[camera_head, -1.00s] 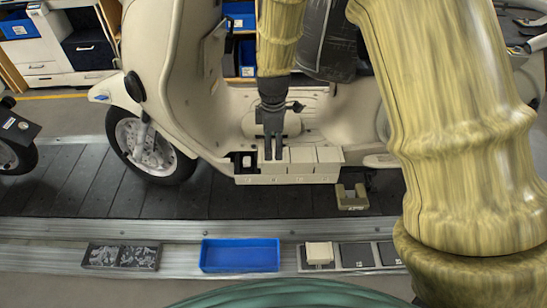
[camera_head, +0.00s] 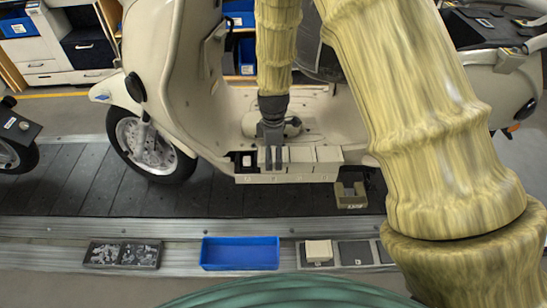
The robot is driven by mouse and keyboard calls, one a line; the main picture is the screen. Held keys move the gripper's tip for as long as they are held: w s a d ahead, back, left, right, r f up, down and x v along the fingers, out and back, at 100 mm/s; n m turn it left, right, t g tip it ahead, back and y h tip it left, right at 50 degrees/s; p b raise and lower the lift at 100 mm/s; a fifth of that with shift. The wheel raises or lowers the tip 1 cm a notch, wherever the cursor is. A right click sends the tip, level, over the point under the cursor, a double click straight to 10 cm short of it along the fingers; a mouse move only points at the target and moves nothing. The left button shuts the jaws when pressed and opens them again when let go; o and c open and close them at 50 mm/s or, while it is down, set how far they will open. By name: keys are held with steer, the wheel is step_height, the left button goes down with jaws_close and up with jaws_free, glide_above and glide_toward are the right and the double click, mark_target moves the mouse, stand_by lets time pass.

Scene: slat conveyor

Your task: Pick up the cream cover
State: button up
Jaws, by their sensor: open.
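A cream cover (camera_head: 318,250) sits on a dark square pad in the holder strip at the front, to the right of the blue tray. Similar cream block-shaped covers (camera_head: 328,155) stand in a row on the scooter's footboard; the leftmost place in that row shows a dark opening (camera_head: 246,161). My gripper (camera_head: 273,165) points down with its fingers open in front of the row, just right of the dark opening. It appears empty. Whether its fingertips touch the row cannot be told.
A notched olive block (camera_head: 351,195) rests on the dark slats (camera_head: 70,190). The cream scooter body (camera_head: 180,80) stands close around my gripper.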

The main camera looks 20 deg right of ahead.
steer(key=c, duration=1.2)
steer(key=shift+r, duration=0.15)
step_height(320, 180, up, 10)
steer(key=b, duration=0.1)
step_height(320, 180, up, 7)
steer(key=p, duration=0.6)
stand_by(0.5)
